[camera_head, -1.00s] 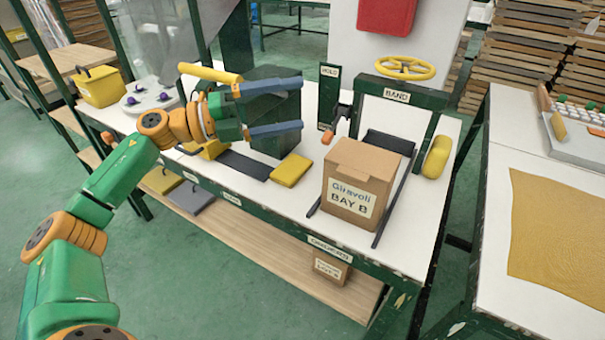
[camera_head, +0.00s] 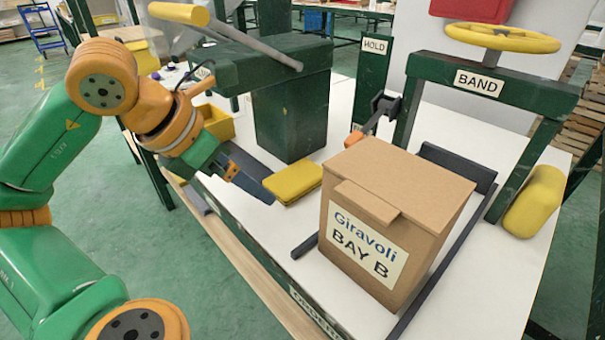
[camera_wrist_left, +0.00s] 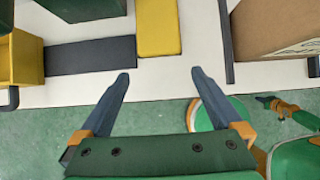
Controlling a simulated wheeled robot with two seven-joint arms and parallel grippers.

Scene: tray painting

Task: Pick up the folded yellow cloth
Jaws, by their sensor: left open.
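The folded yellow cloth (camera_head: 293,183) lies flat on the white bench near its front edge, beside a dark flat pad. It also shows at the top of the left wrist view (camera_wrist_left: 158,27). My left gripper (camera_head: 258,188) is just left of the cloth in the head view. In the left wrist view its two fingers (camera_wrist_left: 160,74) are spread and empty, with the cloth beyond their tips, in line with the gap and not touched. What looks like my right gripper (camera_wrist_left: 267,101) shows small at the right of that view; its jaws are too small to judge.
A cardboard box labelled BAY B (camera_head: 385,215) stands right of the cloth between dark rails. A green press column (camera_head: 290,120) rises behind it. A yellow bin (camera_head: 217,122) is to the left. A BAND frame (camera_head: 480,82) and yellow roll (camera_head: 535,202) are further right.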

